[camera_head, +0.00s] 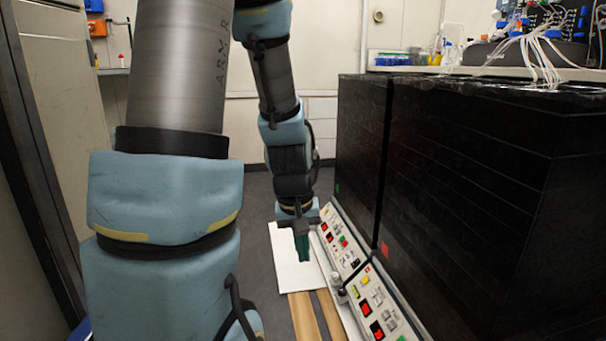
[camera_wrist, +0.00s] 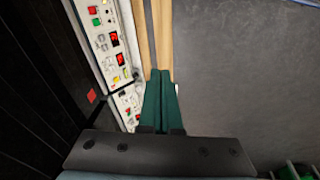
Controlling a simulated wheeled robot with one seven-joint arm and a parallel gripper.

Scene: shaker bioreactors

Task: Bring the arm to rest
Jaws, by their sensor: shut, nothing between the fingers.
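My gripper (camera_head: 303,258) hangs at the end of my arm in the head view, pointing down in front of the shaker's control panels. Its green fingers also show in the wrist view (camera_wrist: 162,78), side by side and shut, with nothing between them. The fingers are apart from the panels. A white board (camera_head: 288,262) lies below and behind the gripper in the head view.
Black shaker cabinets (camera_head: 470,190) stand at right, with control panels (camera_head: 365,290) of buttons and red displays along their base. Wooden strips (camera_head: 304,315) run beside the panels. Grey floor (camera_wrist: 245,75) is open on the other side. A pale cabinet (camera_head: 60,90) stands at far left.

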